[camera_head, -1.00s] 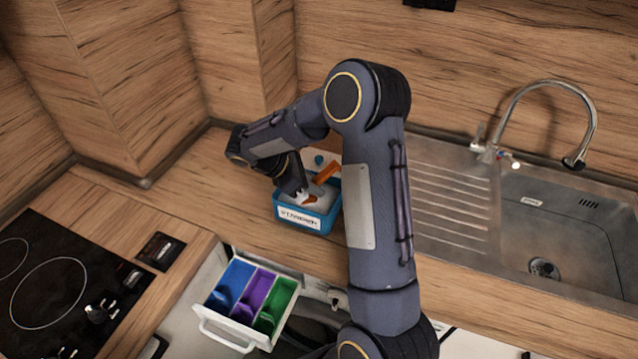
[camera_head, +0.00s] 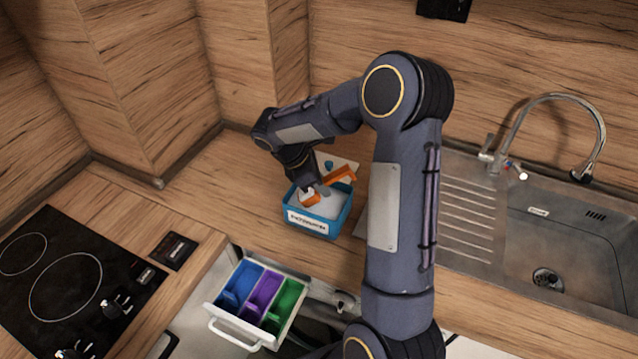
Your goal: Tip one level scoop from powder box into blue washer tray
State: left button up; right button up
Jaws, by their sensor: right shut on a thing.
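The powder box (camera_head: 347,216) is a blue open tub with a white label and pale powder inside, standing on the wooden counter. My right gripper (camera_head: 316,191) is over the tub, shut on the orange scoop (camera_head: 341,176), which lies slanted above the powder. The gripper partly hides the scoop, and I cannot tell how full it is. The washer drawer is pulled out below the counter edge, with a blue tray (camera_head: 238,287) at left, a purple one (camera_head: 263,295) in the middle and a green one (camera_head: 286,304) at right. My left gripper is not in view.
A white flap or lid with a blue knob (camera_head: 329,166) shows behind the tub. A black hob (camera_head: 65,275) is at left, and a steel sink (camera_head: 565,240) with a tap (camera_head: 548,97) is at right. The counter left of the tub is clear.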

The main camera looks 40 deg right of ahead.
aim_at(329, 177)
jog(key=shift+s+d+r+t+y+p, duration=0.15)
jog(key=shift+d+r+t+y+p, duration=0.15)
jog(key=shift+r+y+p, duration=0.25)
jog(key=shift+s+d+r+t+y+p, duration=0.1)
jog(key=shift+d+r+t+y+p, duration=0.15)
jog(key=shift+r+y+p, duration=0.3)
jog(key=shift+d+t+y, duration=0.1)
jog(key=shift+t+y, duration=0.15)
jog(key=shift+y, duration=0.15)
jog(key=shift+s+d+r+t+y, duration=0.15)
jog(key=shift+t+y, duration=0.25)
jog(key=shift+y, duration=0.3)
jog(key=shift+r+y, duration=0.1)
jog(key=shift+y, duration=0.3)
